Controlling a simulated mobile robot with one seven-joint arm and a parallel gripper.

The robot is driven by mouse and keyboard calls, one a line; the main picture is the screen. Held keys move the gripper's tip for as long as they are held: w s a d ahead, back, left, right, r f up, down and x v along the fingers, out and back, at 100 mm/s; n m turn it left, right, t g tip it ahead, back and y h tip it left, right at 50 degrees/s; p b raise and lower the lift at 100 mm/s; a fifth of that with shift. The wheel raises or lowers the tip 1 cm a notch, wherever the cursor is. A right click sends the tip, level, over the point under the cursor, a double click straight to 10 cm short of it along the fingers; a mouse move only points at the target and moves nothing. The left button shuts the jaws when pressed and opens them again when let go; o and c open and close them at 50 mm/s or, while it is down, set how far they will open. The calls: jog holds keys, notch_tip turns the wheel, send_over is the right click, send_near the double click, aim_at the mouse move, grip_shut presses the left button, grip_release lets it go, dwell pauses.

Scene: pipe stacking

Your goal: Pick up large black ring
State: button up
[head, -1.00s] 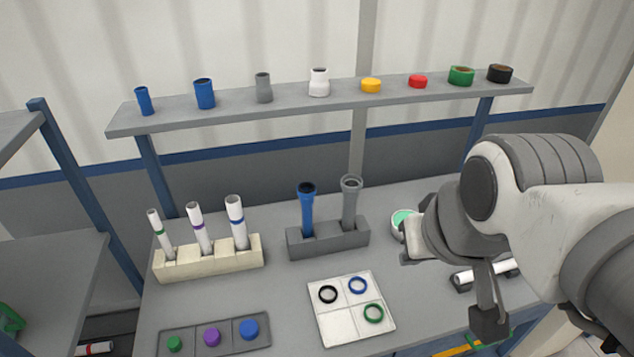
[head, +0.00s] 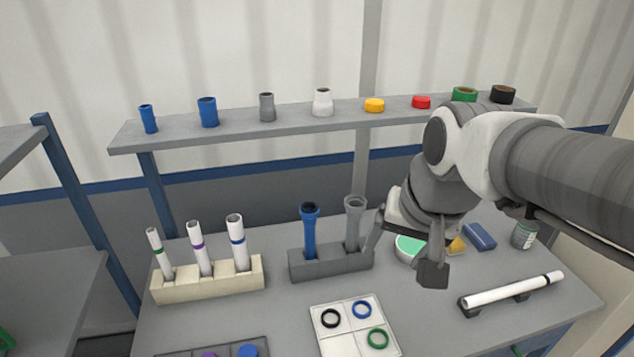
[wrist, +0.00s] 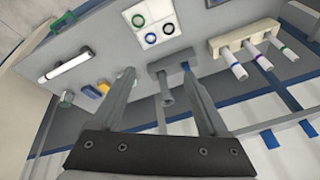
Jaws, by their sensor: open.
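A thin black ring (head: 331,318) lies flat in the upper left square of a white tray (head: 363,337) on the table. A blue ring (head: 362,310) and a green ring (head: 377,338) lie in other squares. In the wrist view the black ring (wrist: 168,29) is near the top, beyond the fingertips. My gripper (head: 402,257) is open and empty, above the table, right of and behind the tray. Its two fingers (wrist: 157,75) show spread apart in the wrist view. A thicker black ring-like piece (head: 502,94) stands at the right end of the shelf.
A grey holder (head: 330,264) with a blue and a grey pipe stands behind the tray. A cream rack (head: 208,281) with white pipes is at left. A white pipe (head: 515,290) lies on supports at right. The shelf (head: 330,115) carries several fittings.

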jog(key=w+a+f+m+g+b, duration=0.25)
jog(key=w+f+m+b, duration=0.2)
jog(key=w+f, duration=0.5)
jog(key=m+g+b, duration=0.2)
jog(key=m+b, duration=0.1)
jog(key=m, duration=0.4)
send_over(332, 319)
notch_tip(332, 319, down, 16)
jog(key=r, duration=0.1)
jog(key=shift+n+h, duration=0.25)
jog(key=shift+h, duration=0.05)
notch_tip(332, 319, down, 12)
jog(key=shift+w+d+f, duration=0.1)
jog(key=shift+d+f, duration=0.05)
jog(key=shift+f, duration=2.75)
jog(key=c, duration=1.1)
